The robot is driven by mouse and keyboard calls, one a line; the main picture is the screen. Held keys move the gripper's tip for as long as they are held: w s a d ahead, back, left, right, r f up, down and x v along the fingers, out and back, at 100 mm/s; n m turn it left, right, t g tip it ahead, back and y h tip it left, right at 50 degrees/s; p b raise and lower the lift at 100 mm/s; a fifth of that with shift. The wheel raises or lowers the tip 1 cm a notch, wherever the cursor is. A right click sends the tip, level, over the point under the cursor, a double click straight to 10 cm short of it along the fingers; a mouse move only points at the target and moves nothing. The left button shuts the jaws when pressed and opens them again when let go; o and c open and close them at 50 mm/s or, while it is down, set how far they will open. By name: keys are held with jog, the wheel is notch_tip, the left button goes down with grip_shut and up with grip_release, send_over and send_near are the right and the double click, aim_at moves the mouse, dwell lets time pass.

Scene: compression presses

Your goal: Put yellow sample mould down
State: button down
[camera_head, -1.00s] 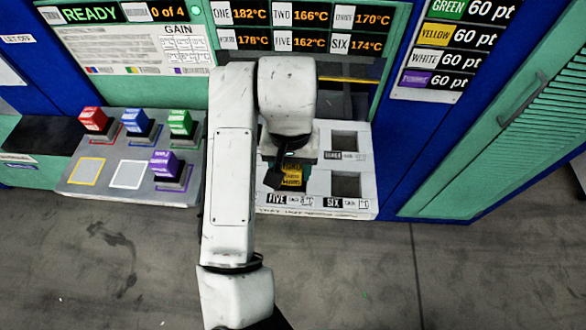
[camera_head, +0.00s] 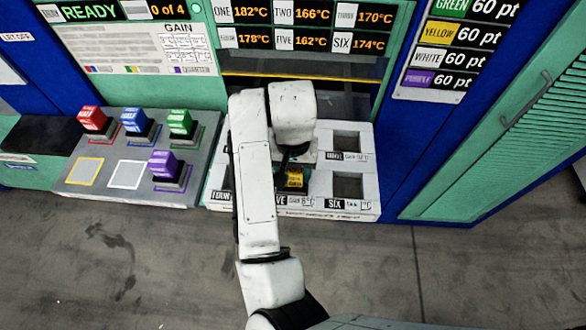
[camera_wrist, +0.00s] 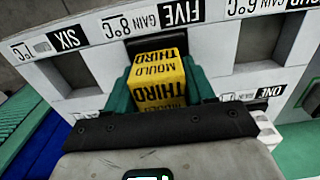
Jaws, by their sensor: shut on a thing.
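The yellow sample mould (camera_head: 295,177), lettered "MOULD THIRD", is in my gripper at the socket marked FIVE on the white press block (camera_head: 345,204). In the wrist view the mould (camera_wrist: 158,75) sits between the two teal fingers (camera_wrist: 158,92), which are shut on it from both sides. A dark strip of the FIVE socket (camera_wrist: 143,43) shows just beyond the mould. The mould's lower part is hidden, so I cannot tell how deep it sits in the socket.
Empty socket SIX (camera_head: 347,185) is right of the mould. A grey tray (camera_head: 104,192) at left holds red (camera_head: 93,119), blue (camera_head: 135,122), green (camera_head: 180,122) and purple (camera_head: 164,164) moulds. Its yellow-outlined (camera_head: 84,171) and white-outlined (camera_head: 127,174) places are empty.

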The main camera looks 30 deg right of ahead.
jog(key=shift+c, duration=2)
grip_release()
jog(key=shift+f, duration=0.15)
notch_tip(320, 180, up, 12)
jog(key=shift+r+p, duration=0.15)
jog(key=shift+p, duration=0.8)
